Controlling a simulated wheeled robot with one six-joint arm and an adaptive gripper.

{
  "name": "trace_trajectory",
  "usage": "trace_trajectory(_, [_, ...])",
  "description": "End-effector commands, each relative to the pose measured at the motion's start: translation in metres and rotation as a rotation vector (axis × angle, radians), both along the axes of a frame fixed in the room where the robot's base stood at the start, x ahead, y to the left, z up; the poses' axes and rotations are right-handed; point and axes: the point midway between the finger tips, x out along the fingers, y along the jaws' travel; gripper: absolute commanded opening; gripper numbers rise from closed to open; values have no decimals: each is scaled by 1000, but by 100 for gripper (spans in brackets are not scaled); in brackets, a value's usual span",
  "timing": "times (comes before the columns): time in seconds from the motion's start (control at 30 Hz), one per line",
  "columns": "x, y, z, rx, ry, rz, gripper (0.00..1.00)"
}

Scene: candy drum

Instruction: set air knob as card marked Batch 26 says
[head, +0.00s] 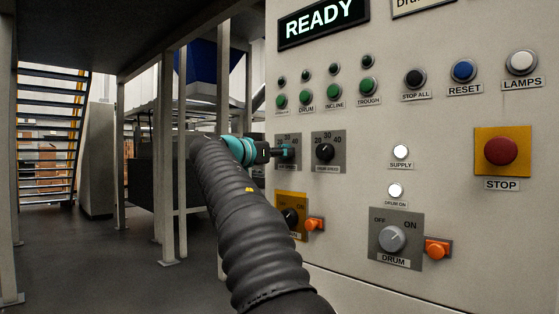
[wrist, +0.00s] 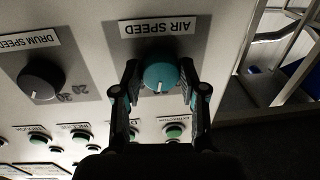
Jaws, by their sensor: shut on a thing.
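The air speed knob (wrist: 160,72) is round and teal, on a grey plate labelled AIR SPEED (wrist: 158,28), upside down in the wrist view. Its short white mark points down in that view, toward the plate's numbers, which my fingers and the knob mostly cover. My gripper (wrist: 161,80) has one finger on each side of the knob and is shut on it. In the head view my gripper (head: 268,152) reaches the plate from the left and partly hides it. No card marked Batch 26 shows.
The drum speed knob (head: 325,152) is black and sits right of the air knob in the head view. Green buttons (head: 333,90) are above. An orange-yellow switch plate (head: 291,216) is below. A red stop button (head: 500,151) is at right. Open floor lies left.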

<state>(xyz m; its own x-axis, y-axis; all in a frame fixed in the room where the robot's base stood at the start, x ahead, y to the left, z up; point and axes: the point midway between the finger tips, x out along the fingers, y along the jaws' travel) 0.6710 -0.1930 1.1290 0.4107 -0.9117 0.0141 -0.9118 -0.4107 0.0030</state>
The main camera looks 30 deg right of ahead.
Motion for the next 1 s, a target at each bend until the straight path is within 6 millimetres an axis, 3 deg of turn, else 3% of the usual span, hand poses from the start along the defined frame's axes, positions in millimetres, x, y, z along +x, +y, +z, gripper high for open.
trace_trajectory(0.5, [1,0,-3,143,-397,0,7])
trace_trajectory(1.0, [1,0,-1,204,-566,1,7])
